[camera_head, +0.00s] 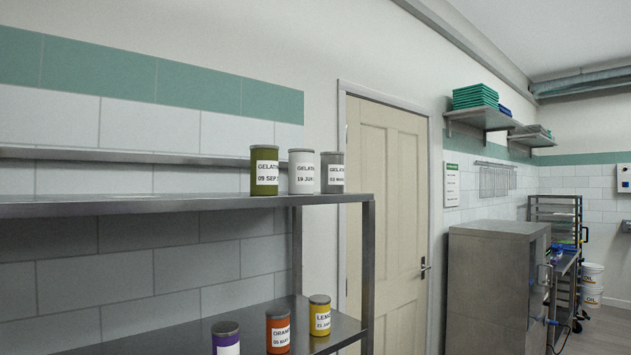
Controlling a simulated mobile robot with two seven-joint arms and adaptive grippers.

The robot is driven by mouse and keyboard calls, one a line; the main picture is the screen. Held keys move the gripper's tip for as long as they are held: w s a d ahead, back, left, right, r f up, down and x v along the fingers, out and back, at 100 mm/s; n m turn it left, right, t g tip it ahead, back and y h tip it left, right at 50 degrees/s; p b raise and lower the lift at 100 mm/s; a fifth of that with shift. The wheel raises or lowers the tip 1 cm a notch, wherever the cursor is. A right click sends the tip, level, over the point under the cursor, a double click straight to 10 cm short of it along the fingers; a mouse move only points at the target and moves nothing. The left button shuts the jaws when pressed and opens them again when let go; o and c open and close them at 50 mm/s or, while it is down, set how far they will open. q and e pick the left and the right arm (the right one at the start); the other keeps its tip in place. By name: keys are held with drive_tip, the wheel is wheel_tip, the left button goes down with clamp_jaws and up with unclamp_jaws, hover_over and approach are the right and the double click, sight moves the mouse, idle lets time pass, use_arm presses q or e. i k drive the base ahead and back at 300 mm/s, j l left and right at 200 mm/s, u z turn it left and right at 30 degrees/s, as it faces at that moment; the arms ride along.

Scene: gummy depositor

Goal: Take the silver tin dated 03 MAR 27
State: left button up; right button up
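Three gelatin tins stand upright in a row near the right end of the upper metal shelf (130,207). The silver-grey tin (333,158) is the rightmost. Its label reads GELATI… with a date that looks like 03 MAR; the rest of the label is cut off by the tin's curve. The white tin (301,159) beside it reads 19 JUN. The olive green tin (264,188) on the left reads 09 SEP. Neither of my grippers is in view.
The lower shelf (290,304) holds a purple tin (226,340), an orange tin (279,345) and a yellow tin (320,330). A shelf post (368,270) stands at the right end. Beyond are a closed door (392,230) and a steel cabinet (490,290).

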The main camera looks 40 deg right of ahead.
sight(333, 167)
drive_tip(key=i+l, duration=0.1)
drive_tip(key=l, duration=1.05)
drive_tip(key=i+l, duration=0.15)
drive_tip(key=l, duration=1)
drive_tip(key=i+l, duration=0.15)
drive_tip(key=l, duration=0.4)
